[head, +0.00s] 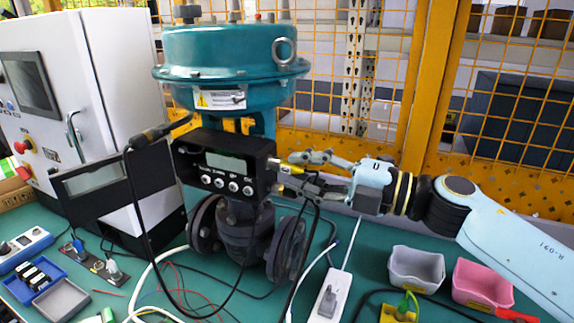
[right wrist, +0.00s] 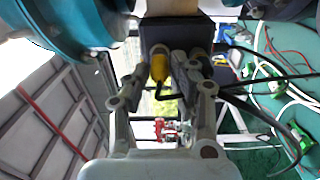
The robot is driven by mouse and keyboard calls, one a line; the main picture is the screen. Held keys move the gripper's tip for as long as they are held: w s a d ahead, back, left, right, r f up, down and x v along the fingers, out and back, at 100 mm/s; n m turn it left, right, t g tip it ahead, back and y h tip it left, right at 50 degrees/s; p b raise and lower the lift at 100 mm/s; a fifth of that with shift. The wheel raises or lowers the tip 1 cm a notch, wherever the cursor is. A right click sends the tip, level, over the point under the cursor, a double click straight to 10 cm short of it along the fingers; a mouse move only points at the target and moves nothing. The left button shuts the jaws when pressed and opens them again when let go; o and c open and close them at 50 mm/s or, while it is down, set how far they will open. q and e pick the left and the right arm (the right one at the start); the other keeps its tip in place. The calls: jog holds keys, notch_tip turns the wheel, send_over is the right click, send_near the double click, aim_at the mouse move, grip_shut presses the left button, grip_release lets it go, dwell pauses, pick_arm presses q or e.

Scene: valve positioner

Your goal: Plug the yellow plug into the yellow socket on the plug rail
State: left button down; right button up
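The yellow plug (head: 291,168) is at the right side of the black positioner box (head: 222,165); a black cable bends away from it. In the head view my right gripper (head: 314,174) is open around the plug area. I cannot tell whether the plug is seated. No separate yellow socket can be made out. My left gripper is out of view.
A teal valve actuator (head: 232,55) stands above the box. Cables hang in front of the valve body (head: 245,235). A grey bin (head: 416,268) and a pink bin (head: 482,285) stand at right; a white power strip (head: 330,297) lies in front.

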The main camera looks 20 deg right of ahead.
aim_at(304, 170)
grip_shut()
jog(key=shift+b+v, duration=1)
jog(key=shift+v, duration=1.75)
